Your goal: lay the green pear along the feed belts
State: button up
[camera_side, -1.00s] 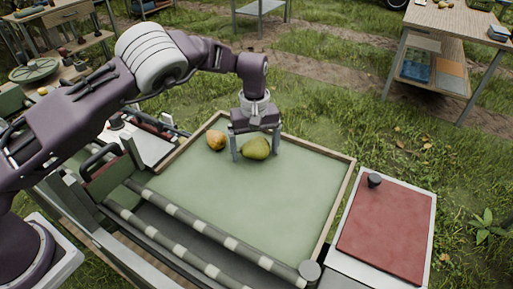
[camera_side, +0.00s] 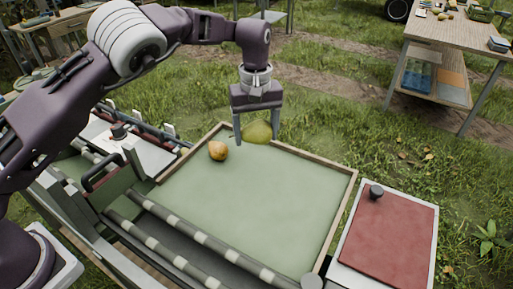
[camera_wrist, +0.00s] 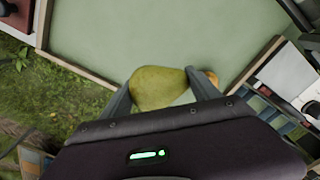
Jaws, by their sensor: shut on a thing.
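The green pear (camera_side: 257,132) is held between the fingers of my gripper (camera_side: 257,135), above the far edge of the green tray (camera_side: 250,195). In the wrist view the green pear (camera_wrist: 160,87) lies crosswise between the two fingers of my gripper (camera_wrist: 160,95), its narrow end to the right. My gripper is shut on it. The feed belts (camera_side: 205,240), two striped dark-and-pale strips, run along the near side of the tray. The side view shows no pear on them.
An orange-yellow pear (camera_side: 218,151) lies in the tray's far left corner; part of it shows in the wrist view (camera_wrist: 211,77). A red pad (camera_side: 388,235) with a black knob (camera_side: 376,192) is at the right. A wooden rim (camera_side: 340,215) borders the tray, whose middle is clear.

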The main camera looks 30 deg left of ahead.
jog(key=s+a+m+g, duration=0.2)
jog(key=s+a+m, duration=0.15)
jog(key=s, duration=0.55)
jog(key=s+a+m+g, duration=0.25)
jog(key=s+a, duration=0.25)
jog(key=s, duration=0.5)
jog(key=s+a+m+g, duration=0.3)
jog(key=s+a, duration=0.1)
jog(key=s, duration=0.5)
notch_tip(320, 180, down, 8)
jog(key=shift+d, duration=0.2)
jog(key=shift+s+r, duration=0.1)
jog(key=o, duration=1.6)
jog(key=v, duration=0.7)
jog(key=shift+r, duration=0.1)
